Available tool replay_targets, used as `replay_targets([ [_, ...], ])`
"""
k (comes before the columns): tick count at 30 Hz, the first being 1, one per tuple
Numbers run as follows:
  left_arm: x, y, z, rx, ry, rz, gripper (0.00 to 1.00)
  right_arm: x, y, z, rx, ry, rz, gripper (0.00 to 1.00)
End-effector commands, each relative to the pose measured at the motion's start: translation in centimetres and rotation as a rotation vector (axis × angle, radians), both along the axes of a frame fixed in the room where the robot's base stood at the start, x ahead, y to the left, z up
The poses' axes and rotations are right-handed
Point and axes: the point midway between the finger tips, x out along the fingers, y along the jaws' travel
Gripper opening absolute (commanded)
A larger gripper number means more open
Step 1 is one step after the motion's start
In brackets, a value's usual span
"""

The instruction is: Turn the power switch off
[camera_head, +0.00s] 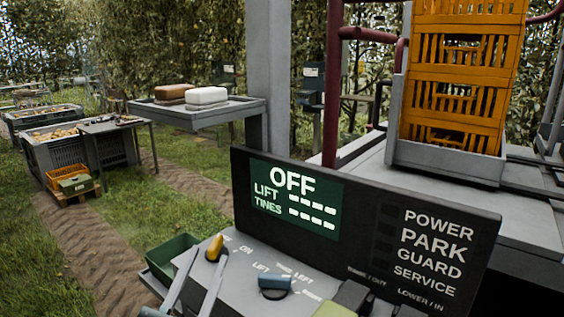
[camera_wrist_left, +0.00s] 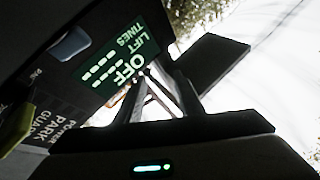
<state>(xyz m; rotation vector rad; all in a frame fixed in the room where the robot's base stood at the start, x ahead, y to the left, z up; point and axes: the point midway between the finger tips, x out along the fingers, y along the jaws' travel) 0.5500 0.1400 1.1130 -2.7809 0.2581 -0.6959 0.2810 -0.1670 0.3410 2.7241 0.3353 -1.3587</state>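The control panel (camera_head: 245,265) has a yellow-handled switch (camera_head: 216,246) at its left, beside an "ON" label; its other label is hard to read. The green display (camera_head: 297,200) reads "OFF" in large letters, with "LIFT" and "TINES" and dashes below. It also shows in the left wrist view (camera_wrist_left: 112,88). My left gripper (camera_head: 208,252) comes in from the bottom, with its two grey fingertips apart close to the yellow switch. I cannot tell whether they touch it. In the left wrist view the fingers (camera_wrist_left: 152,82) are also spread. My right gripper is not seen.
A blue knob (camera_head: 275,282) sits right of the yellow switch. A green bin (camera_head: 172,258) stands at the panel's left. Orange crates (camera_head: 455,85) are stacked behind at right. A grey shelf (camera_head: 195,115) holds a brown and a white block. Grass and tracks lie left.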

Motion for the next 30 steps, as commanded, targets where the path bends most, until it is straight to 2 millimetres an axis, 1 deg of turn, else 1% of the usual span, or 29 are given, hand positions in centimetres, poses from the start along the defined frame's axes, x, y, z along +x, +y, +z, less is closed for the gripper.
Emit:
replay_targets([
  [1, 0.2, 1.3, -3.1, -0.020, 0.107, 0.044, 0.34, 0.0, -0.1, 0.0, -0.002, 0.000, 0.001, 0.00],
  [2, 0.3, 2.0, -4.8, -0.029, 0.167, 0.070, 0.34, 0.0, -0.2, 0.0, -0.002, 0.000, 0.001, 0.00],
  [3, 0.2, 3.0, -7.2, -0.038, 0.248, 0.101, 0.34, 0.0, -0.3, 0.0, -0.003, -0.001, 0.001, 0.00],
  [5, -0.3, 4.2, -10.8, -0.048, 0.368, 0.142, 0.34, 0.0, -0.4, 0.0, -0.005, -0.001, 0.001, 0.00],
  [6, -0.8, 4.9, -13.2, -0.052, 0.447, 0.167, 0.34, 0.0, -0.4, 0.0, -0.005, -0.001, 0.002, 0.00],
  [8, -1.9, 5.8, -16.7, -0.055, 0.567, 0.200, 0.34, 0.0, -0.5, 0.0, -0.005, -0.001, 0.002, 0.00],
  [9, -2.8, 6.4, -19.0, -0.056, 0.645, 0.220, 0.34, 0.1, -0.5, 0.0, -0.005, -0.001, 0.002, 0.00],
  [11, -4.5, 7.1, -22.3, -0.054, 0.762, 0.243, 0.34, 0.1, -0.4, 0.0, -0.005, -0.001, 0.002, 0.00],
  [12, -5.8, 7.5, -24.5, -0.051, 0.839, 0.257, 0.34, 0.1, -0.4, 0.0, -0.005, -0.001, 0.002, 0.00],
  [14, -8.0, 8.0, -27.5, -0.044, 0.954, 0.273, 0.34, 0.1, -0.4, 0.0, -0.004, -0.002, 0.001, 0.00],
  [15, -9.7, 8.3, -29.4, -0.039, 1.031, 0.282, 0.34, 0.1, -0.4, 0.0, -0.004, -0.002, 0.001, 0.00],
  [17, -12.1, 8.5, -32.0, -0.030, 1.139, 0.288, 0.34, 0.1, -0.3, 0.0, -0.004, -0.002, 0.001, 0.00],
  [18, -13.7, 8.6, -33.4, -0.024, 1.202, 0.291, 0.34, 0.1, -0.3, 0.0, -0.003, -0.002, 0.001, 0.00],
  [21, -17.1, 8.8, -36.0, -0.009, 1.333, 0.290, 0.34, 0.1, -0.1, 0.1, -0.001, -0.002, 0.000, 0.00],
  [24, -19.9, 8.8, -37.8, 0.003, 1.432, 0.286, 0.34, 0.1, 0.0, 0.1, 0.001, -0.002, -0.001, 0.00],
  [30, -24.7, 8.7, -40.1, 0.025, 1.589, 0.270, 0.34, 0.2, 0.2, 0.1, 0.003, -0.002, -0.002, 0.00],
])
